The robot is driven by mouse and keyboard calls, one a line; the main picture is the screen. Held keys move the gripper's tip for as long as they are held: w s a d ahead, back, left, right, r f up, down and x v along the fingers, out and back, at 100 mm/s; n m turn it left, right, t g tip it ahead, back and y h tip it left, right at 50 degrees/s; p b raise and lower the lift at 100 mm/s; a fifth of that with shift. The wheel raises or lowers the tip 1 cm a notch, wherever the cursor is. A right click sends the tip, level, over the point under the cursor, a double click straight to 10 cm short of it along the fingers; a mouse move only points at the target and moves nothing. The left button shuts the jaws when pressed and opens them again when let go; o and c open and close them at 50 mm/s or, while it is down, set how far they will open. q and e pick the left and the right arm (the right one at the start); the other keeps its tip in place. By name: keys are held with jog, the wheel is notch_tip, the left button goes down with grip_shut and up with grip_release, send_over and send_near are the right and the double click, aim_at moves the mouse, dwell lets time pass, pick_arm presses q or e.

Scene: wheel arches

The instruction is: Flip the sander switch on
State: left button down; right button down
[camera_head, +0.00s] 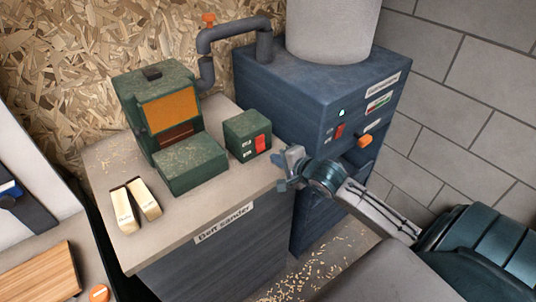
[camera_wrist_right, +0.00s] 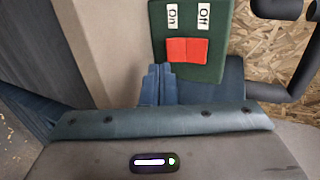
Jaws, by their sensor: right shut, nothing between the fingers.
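The belt sander (camera_head: 165,125) is a green machine with an orange belt on the beige bench top. Its switch box (camera_head: 238,138) is a green block to the right of it, with a red rocker switch (camera_head: 261,143) on its front face. In the right wrist view the red rocker (camera_wrist_right: 187,50) sits below labels "On" on the left and "Off" on the right; which half is pressed I cannot tell. My right gripper (camera_head: 281,166) is shut and empty, just right of the switch box. Its fingers (camera_wrist_right: 158,82) show below the rocker, apparently apart from it. My left gripper is not in view.
A blue dust collector cabinet (camera_head: 310,85) with its own red switch (camera_head: 340,131) and an orange knob (camera_head: 365,141) stands behind my right gripper. A grey pipe (camera_head: 207,55) runs behind the sander.

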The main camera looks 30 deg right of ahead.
aim_at(261, 150)
jog(key=shift+w+a+f, duration=0.15)
jog(key=shift+w+f, duration=0.05)
jog(key=shift+w, duration=0.95)
jog(key=shift+w+a+f, duration=0.1)
jog(key=shift+w+f, duration=0.1)
jog(key=shift+w, duration=0.95)
jog(key=shift+w+r+p, duration=0.15)
jog(key=shift+w+p, duration=0.05)
jog(key=shift+p, duration=0.65)
jog(key=shift+f, duration=0.25)
jog(key=shift+r, duration=0.1)
